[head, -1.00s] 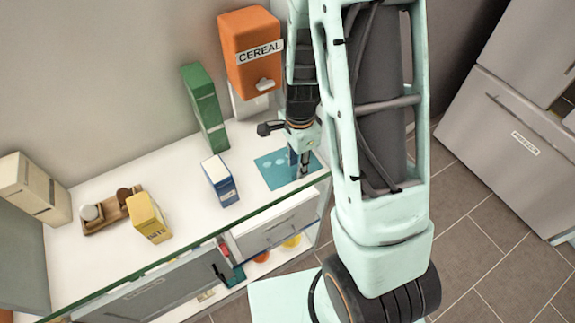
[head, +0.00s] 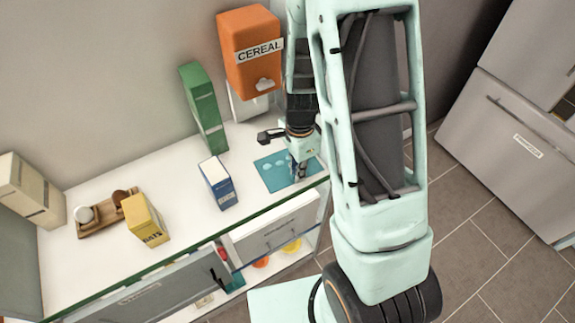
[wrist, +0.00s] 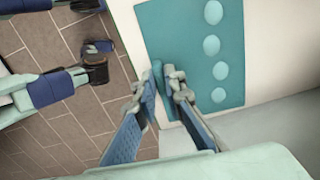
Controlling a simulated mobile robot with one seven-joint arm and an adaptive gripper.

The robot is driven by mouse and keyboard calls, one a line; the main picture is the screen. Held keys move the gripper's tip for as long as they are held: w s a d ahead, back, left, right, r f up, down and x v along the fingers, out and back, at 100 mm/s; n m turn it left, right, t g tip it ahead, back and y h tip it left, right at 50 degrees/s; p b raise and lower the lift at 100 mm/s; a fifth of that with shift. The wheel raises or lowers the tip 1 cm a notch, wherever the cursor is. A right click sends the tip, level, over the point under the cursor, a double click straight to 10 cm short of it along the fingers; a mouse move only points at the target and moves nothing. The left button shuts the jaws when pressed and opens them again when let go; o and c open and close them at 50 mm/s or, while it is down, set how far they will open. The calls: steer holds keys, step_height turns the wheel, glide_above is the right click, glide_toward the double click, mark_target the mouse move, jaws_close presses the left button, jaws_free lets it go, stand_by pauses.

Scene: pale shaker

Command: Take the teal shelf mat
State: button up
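The teal shelf mat (head: 272,174) lies flat at the right end of the white shelf top, with paler round spots on it. It also shows in the wrist view (wrist: 176,32), where its near edge has a small raised teal lip. My gripper (head: 299,176) points down at the mat's right front part. In the wrist view, my gripper's (wrist: 161,76) two blue-padded fingertips are close together on either side of the lip and appear closed on it. The mat looks unlifted. My arm hides some of the area to the right.
A blue box (head: 217,183), green box (head: 203,108) and orange cereal box (head: 249,50) stand left of and behind the mat. A yellow box (head: 145,221) and wooden tray (head: 94,228) are farther left. The shelf's glass front edge (head: 185,250) runs below.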

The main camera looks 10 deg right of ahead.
jaws_close()
steer(key=shift+r+p, duration=0.75)
steer(key=shift+r, duration=0.2)
steer(key=shift+r+p, duration=1.4)
steer(key=shift+r, duration=0.2)
